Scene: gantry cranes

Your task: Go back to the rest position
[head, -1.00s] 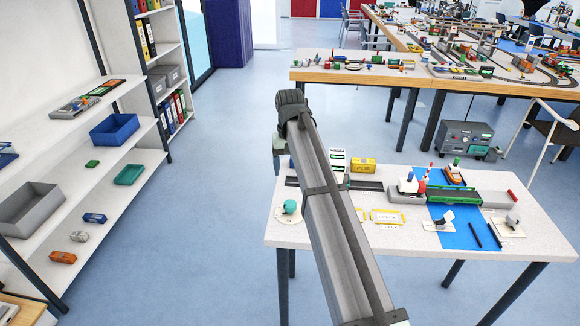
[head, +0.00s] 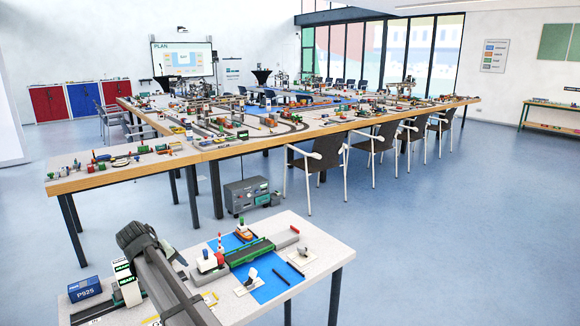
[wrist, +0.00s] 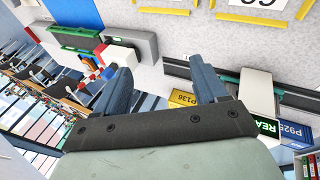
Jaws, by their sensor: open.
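My gripper (wrist: 163,85) is open and empty in the wrist view, its two dark blue-grey fingers apart above the small table (head: 318,262). In the head view my arm crosses the table's left part and mostly hides the gripper. A yellow container marked P136 (wrist: 181,98) shows between and beyond the fingers, apart from them as far as I can tell. A blue container marked P925 (head: 85,289) stands at the table's left end, beside a white and green block marked READY (head: 126,283).
A green bridge piece (head: 250,252) crosses a blue strip (head: 272,287) on the table. A red-and-white tower (head: 220,243) and an orange boat (head: 244,232) stand near it. A grey cabinet (head: 250,195) stands beyond. Long layout tables (head: 120,178) and chairs fill the room behind.

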